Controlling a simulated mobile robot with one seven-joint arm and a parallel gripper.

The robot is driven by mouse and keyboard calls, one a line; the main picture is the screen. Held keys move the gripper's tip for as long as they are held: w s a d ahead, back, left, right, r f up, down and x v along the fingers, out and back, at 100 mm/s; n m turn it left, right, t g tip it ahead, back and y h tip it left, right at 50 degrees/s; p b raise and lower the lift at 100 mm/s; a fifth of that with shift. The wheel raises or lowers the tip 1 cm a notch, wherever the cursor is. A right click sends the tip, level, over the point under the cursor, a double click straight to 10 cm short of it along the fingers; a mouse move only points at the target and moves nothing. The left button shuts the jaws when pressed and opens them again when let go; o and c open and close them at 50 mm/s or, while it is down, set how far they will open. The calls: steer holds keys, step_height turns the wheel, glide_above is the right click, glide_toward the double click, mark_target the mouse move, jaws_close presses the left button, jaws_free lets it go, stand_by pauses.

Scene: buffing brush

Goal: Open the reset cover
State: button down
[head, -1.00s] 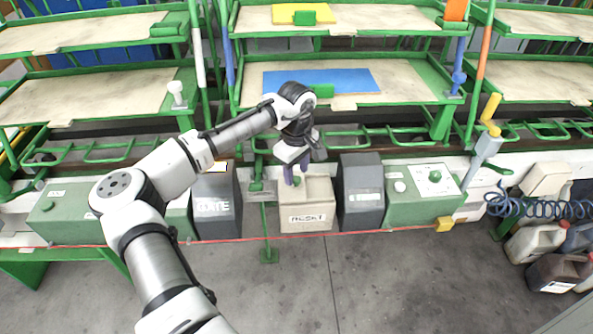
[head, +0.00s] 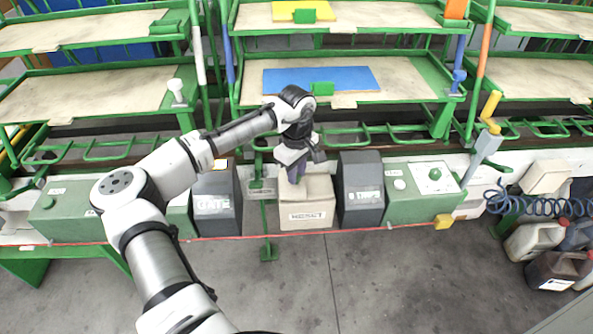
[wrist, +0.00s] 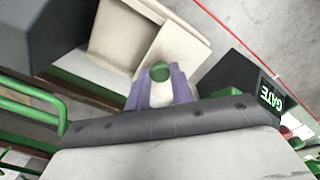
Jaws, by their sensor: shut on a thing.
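The beige reset box (head: 307,215), with a RESET label on its front, stands between two dark grey housings in the head view. Its beige top panel (wrist: 183,40) shows in the wrist view. A round green knob (wrist: 160,72) sits between the purple fingertips of my gripper (wrist: 160,82), by the panel's edge. My gripper (head: 296,175) comes down from above onto the back left of the box and is shut on the knob. The fingers hide part of the box top in the head view. I cannot tell whether the cover is lifted.
The grey GATE housing (head: 214,205) is on the left of the box, and another grey housing (head: 361,190) is close on the right. A green control box (head: 425,190) stands farther right. Shelves with a blue sheet (head: 350,79) rise behind. A red line (head: 270,237) runs along the front.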

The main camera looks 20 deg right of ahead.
mark_target(314, 186)
steer(key=d, duration=0.2)
steer(key=s+d+p, duration=0.1)
steer(key=d, duration=0.1)
steer(key=shift+s+d, duration=0.2)
steer(key=shift+d, duration=0.15)
steer(key=c, duration=1.2)
jaws_free()
step_height(314, 186, up, 14)
steer(key=b, duration=0.2)
steer(key=shift+f, duration=0.1)
